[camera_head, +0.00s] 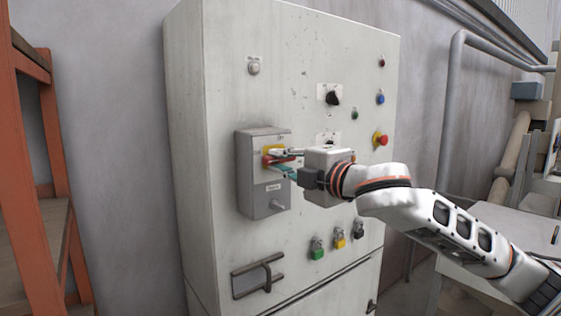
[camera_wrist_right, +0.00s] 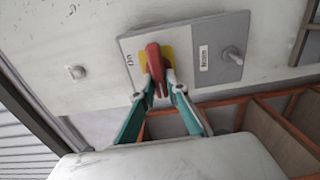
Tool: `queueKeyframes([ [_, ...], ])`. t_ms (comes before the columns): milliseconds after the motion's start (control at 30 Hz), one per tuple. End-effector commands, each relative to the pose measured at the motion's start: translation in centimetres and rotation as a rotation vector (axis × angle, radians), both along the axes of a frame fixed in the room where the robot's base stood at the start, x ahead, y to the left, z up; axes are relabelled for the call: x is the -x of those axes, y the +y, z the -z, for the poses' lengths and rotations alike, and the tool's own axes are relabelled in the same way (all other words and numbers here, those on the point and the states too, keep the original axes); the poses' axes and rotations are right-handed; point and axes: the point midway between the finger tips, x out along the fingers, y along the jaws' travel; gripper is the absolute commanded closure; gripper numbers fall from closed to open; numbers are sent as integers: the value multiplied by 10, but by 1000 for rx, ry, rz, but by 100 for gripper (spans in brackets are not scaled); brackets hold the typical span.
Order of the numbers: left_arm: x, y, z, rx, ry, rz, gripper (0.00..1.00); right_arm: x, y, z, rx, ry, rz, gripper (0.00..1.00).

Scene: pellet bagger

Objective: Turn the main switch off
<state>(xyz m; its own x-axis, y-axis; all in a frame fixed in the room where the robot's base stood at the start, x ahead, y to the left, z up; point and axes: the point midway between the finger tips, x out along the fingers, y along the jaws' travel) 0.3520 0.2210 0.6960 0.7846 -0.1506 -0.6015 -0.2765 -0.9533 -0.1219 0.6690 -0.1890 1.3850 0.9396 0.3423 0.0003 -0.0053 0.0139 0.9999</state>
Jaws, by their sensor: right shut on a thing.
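The main switch is a red handle (camera_wrist_right: 155,62) on a yellow plate (camera_wrist_right: 143,58), set in a grey box on the cabinet front. In the head view the yellow plate (camera_head: 270,148) shows, and the red handle (camera_head: 268,160) is partly hidden by my gripper. My right gripper (camera_head: 278,163) reaches in from the right. In the wrist view its teal-sided fingers (camera_wrist_right: 164,88) are shut on the red handle's near end. The exact angle of the handle against the box's labels is hard to read. My left gripper is not in view.
The grey switch box (camera_head: 255,190) carries a small metal knob (camera_head: 277,205) low down. The cabinet (camera_head: 225,50) also has a red emergency button (camera_head: 380,139), a black selector (camera_head: 333,98) and several padlocks (camera_head: 339,240). An orange rack (camera_head: 52,130) stands left.

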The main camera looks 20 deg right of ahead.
Motion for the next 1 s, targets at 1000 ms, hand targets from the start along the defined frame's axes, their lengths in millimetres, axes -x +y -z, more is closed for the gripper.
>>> queueKeyframes([
  [1000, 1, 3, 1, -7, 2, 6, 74, 47, -19, -1, 3, -3, 4, 69],
])
